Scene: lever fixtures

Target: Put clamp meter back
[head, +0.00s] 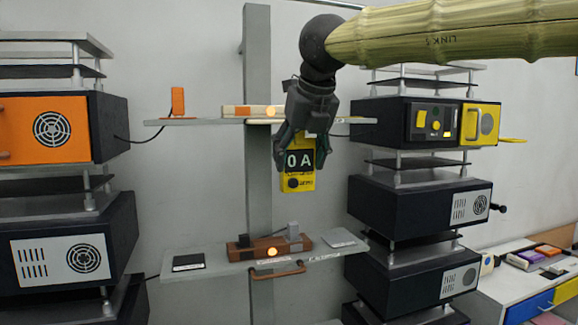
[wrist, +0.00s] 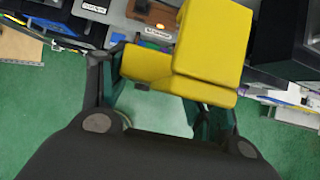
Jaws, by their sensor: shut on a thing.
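The yellow clamp meter (head: 297,181) hangs upright in my gripper (head: 303,152) in the head view. Its dark display reads "0 A", and a dark dial sits below it. My gripper is shut on the meter from above, with a finger on each side. The meter is in front of the grey post, below the upper shelf (head: 190,122) and above the lower shelf (head: 210,265). In the wrist view the yellow meter (wrist: 205,55) lies between the fingers and hides part of the shelves behind.
The upper shelf carries an orange block (head: 178,101) and a pale bar with an orange light. The lower shelf carries a brown lever fixture (head: 270,246), a black pad (head: 188,262) and a grey pad (head: 338,238). Dark equipment stacks stand left and right.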

